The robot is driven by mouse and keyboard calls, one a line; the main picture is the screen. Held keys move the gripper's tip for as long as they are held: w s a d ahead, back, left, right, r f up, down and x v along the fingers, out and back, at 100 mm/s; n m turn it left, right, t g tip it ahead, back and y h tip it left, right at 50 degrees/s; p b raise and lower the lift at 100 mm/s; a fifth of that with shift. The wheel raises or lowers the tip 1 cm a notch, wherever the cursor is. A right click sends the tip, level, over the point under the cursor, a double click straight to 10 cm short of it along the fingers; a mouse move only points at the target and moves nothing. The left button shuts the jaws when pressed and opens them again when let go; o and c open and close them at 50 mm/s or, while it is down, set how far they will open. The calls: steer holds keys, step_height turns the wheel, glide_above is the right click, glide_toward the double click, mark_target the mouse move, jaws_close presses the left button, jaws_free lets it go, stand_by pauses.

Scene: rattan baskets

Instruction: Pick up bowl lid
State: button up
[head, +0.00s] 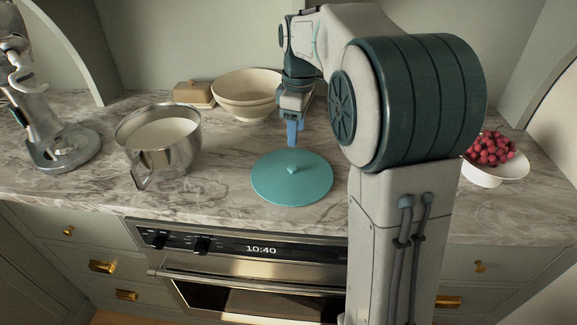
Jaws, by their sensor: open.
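The bowl lid (307,186) is a flat teal disc with a small raised knob (292,169) at its middle. It lies on the marble counter just behind the oven's front edge. My gripper (292,140) is open and hangs above and behind the lid's knob, with its blue fingers pointing down. The fingers look apart from the lid, though the exact height gap is hard to tell. My arm comes in from the right and hides part of the counter to the right of the lid.
A metal mixing bowl (140,165) with white contents stands left of the lid. Stacked cream bowls (240,100) and a butter dish (190,94) are behind. A stand mixer (55,145) is far left. A white bowl of red berries (495,172) is right, beyond my arm.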

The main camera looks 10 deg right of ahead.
steer(key=w+n, duration=0.3)
steer(key=w, duration=0.1)
glide_above(292, 166)
steer(key=f, duration=0.8)
steer(key=shift+w+a+f, duration=0.1)
steer(key=shift+w+f, duration=0.1)
steer(key=shift+f, duration=0.1)
steer(key=shift+s+f+p, duration=0.15)
steer(key=shift+f+p, duration=0.05)
steer(key=shift+f, duration=1.2)
steer(key=shift+s+f+p, duration=0.1)
steer(key=shift+f+p, duration=0.1)
steer(key=shift+f, duration=1.15)
jaws_close()
